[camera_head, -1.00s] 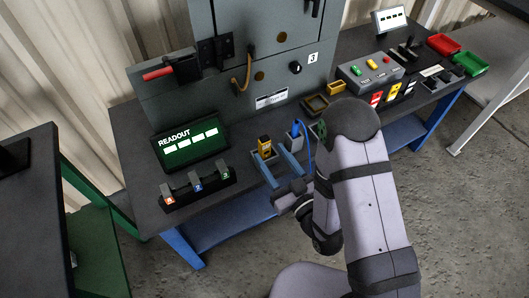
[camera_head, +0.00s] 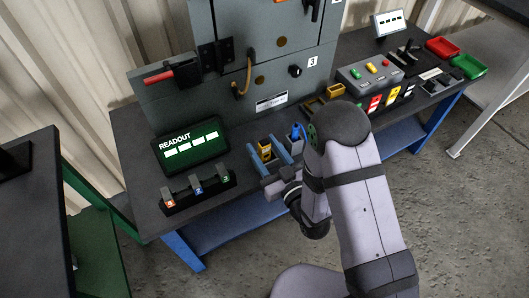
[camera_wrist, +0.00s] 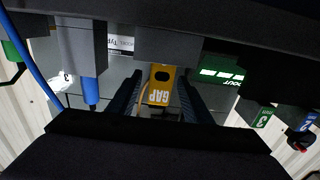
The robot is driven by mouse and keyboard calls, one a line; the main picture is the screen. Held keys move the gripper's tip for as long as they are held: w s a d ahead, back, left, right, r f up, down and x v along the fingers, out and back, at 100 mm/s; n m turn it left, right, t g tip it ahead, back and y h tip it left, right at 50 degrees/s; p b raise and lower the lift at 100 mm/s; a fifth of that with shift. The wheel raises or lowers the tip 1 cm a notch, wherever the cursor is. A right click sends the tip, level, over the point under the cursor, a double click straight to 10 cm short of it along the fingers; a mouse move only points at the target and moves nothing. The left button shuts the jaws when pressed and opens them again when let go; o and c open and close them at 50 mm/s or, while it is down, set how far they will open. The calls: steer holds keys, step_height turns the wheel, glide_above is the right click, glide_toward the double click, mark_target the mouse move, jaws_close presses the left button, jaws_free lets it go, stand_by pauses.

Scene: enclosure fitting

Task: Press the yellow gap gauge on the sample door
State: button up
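The yellow gap gauge (camera_head: 265,149) stands upright in a holder at the front of the bench; its GAP lettering shows in the wrist view (camera_wrist: 160,88). My gripper (camera_head: 277,153) is open, its two fingers reaching forward on either side of the gauge. In the wrist view the gauge lies between the dark fingers, with a narrow gap seeming to remain on each side. The grey enclosure (camera_head: 190,105) stands behind, with a door panel (camera_head: 288,22) above; which part is the sample door I cannot tell.
A blue-handled tool (camera_head: 296,132) stands just right of the gauge. A green readout screen (camera_head: 190,147) and a switch block (camera_head: 198,190) are to the left. A button box (camera_head: 370,72) and red and green trays (camera_head: 443,45) are to the right.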

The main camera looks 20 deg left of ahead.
jaws_close()
steer(key=shift+r, duration=0.2)
steer(key=shift+w+r+p, duration=0.1)
steer(key=shift+r+p, duration=0.9)
steer(key=shift+r, duration=3.9)
steer(key=w+d+r+m+t+h+p, duration=0.35)
steer(key=w+r+m+h+p, duration=0.2)
steer(key=w+r, duration=0.2)
steer(key=w+d+r+m+t+h+p, duration=0.2)
steer(key=w+d+r+m+h+p, duration=0.3)
steer(key=w+r+m, duration=0.3)
steer(key=w+d+r+m+g+h+p, duration=0.2)
steer(key=d+r+m+h+p, duration=0.5)
steer(key=r+m, duration=0.15)
steer(key=w+d+r+m+g+h+p, duration=0.2)
steer(key=d+r+m+g+h+p, duration=0.1)
steer(key=d+r+m+h+p, duration=0.55)
steer(key=s+a+r+m+p, duration=0.3)
steer(key=a+m, duration=0.2)
steer(key=a, duration=0.4)
steer(key=shift+a+r, duration=0.3)
